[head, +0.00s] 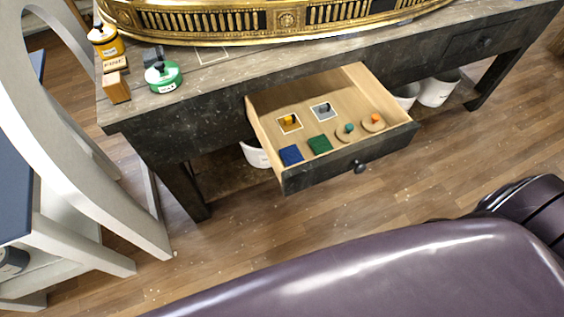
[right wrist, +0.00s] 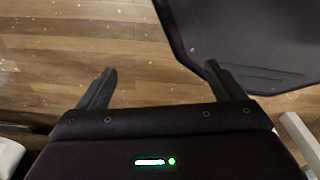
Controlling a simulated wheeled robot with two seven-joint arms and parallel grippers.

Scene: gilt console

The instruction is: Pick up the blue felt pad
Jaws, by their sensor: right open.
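The blue felt pad (head: 291,155) lies flat in the front left corner of the open drawer (head: 349,172) in the head view. A green pad (head: 320,144) lies just to its right. My right gripper (right wrist: 160,78) shows in the right wrist view with its two dark fingers spread apart and nothing between them. Wooden floor lies beneath it, and the pad is not in that view. Neither gripper shows in the head view, so my left gripper is out of sight.
The drawer also holds a yellow block (head: 289,121), a grey block (head: 322,110) and two round wooden pieces with knobs (head: 346,132). The console top (head: 215,70) bears jars at left and a gilt piece (head: 285,20). A white chair (head: 100,150) stands at left.

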